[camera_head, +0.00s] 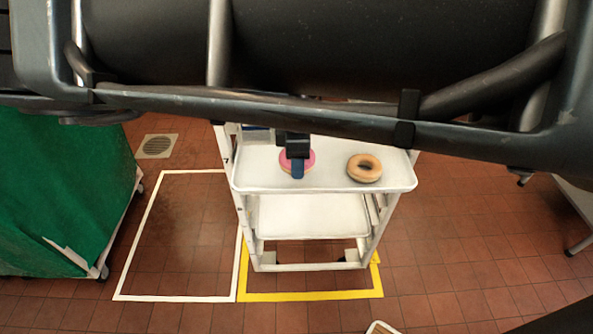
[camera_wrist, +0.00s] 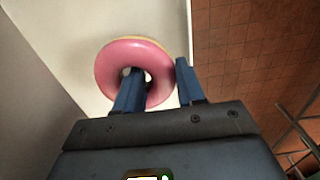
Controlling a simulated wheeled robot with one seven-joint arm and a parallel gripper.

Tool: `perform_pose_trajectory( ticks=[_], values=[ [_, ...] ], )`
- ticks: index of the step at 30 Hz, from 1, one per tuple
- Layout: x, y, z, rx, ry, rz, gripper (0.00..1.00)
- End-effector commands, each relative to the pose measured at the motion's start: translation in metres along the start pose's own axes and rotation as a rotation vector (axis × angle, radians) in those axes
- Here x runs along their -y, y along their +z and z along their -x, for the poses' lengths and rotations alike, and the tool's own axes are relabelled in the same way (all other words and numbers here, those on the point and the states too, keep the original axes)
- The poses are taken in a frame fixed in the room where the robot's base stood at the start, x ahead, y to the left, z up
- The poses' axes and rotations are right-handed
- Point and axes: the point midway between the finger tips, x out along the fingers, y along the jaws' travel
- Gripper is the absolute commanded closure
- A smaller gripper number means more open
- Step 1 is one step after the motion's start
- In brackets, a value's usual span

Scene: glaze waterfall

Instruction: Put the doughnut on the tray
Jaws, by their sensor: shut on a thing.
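A pink-iced doughnut (camera_head: 310,158) shows at the top tray of a white rack; it also fills the upper middle of the wrist view (camera_wrist: 111,62). My gripper (camera_head: 298,168) is shut on its ring. In the wrist view, one blue finger of my gripper (camera_wrist: 159,68) goes through the hole and the other is outside the ring on the right. The white tray (camera_head: 330,182) is below the doughnut; I cannot tell whether they touch. A plain brown doughnut (camera_head: 364,168) lies on the tray to the right. My arm hides the tray's far part.
A lower white shelf (camera_head: 310,217) is empty where visible. The rack stands by a yellow floor outline (camera_head: 310,296), with a white outline (camera_head: 180,298) to its left. A green-covered cart (camera_head: 60,200) is at the left. The tiled floor in front is mostly clear.

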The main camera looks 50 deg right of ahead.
Motion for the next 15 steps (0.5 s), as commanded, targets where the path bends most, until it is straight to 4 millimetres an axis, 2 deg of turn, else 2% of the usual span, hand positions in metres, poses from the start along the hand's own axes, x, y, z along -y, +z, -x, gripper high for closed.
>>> perform_pose_trajectory(
  ticks=[3, 9, 15],
  values=[
    [-0.001, -0.003, -0.004, 0.0, 0.0, -0.002, 0.91],
    [-0.001, -0.003, -0.032, -0.002, 0.0, -0.003, 0.91],
    [-0.001, -0.002, -0.036, 0.001, 0.001, -0.002, 0.91]
  ],
)
